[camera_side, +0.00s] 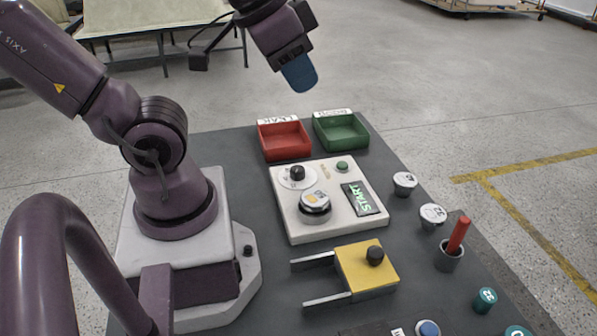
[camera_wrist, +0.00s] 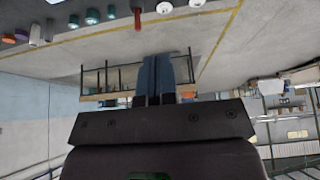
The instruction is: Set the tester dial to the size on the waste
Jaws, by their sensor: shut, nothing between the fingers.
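The tester (camera_side: 290,228) is a cream box on the dark table in the side view. Its dial (camera_side: 297,173) is a black knob on a pale round scale at the back left. The scale marks and the pointer's setting are too small to read. A silvery waste (camera_side: 315,203) with a yellowish mark on top sits on the tester's front part; I cannot read its size. A dark screen (camera_side: 362,198) shows START in green. My gripper (camera_side: 300,78) is high above and behind the trays, well clear of the dial. Its blue fingers are together and empty, also in the wrist view (camera_wrist: 155,78).
A red tray (camera_side: 284,155) and a green tray (camera_side: 341,146) stand behind the tester. A yellow block with a black knob (camera_side: 366,275) and two metal prongs lies in front. White caps (camera_side: 404,184), a red stick in a grey cup (camera_side: 449,262) and teal caps (camera_side: 485,299) line the right.

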